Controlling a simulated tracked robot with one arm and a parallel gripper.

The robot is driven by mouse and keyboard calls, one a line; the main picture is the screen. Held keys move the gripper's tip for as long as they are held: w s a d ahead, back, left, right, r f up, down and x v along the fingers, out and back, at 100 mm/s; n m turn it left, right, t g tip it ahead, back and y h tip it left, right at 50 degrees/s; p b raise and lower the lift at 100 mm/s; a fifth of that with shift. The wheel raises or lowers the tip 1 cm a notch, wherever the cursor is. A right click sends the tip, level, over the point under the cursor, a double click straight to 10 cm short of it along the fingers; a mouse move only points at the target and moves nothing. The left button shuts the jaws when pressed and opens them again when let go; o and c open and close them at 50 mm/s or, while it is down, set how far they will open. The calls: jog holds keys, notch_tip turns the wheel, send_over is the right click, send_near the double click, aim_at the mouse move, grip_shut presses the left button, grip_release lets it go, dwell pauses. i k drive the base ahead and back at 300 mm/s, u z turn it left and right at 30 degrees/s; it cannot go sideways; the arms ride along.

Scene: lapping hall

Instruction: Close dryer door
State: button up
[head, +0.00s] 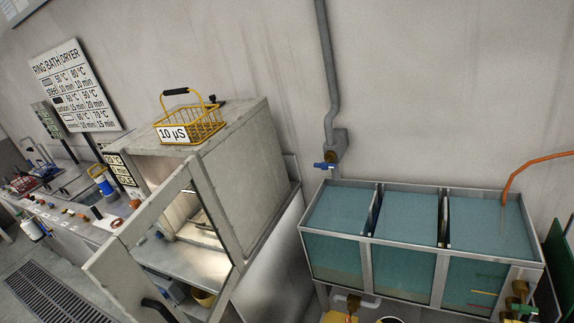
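The dryer is a grey, worn box (256,165) standing left of centre in the head view, against the wall. Its door (105,262) stands open toward me, with a pale frame around a clear pane. A dark curved handle (157,309) shows on the door at the bottom edge of the view. Part of the lit inside of the dryer shows beside and through the door. My gripper is not in view.
A yellow wire basket (196,124) with a "10 µS" label sits on the dryer. Right stands a water tank with three compartments (367,254), below a blue-handled valve (324,165). Left, a bench holds small items, including a blue-and-white container (104,184). A floor grate (55,295) lies lower left.

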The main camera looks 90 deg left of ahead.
aim_at(112, 268)
jog(key=u, duration=2.9)
jog(key=k, duration=0.7)
jog(key=i, duration=0.75)
jog(key=u, duration=0.25)
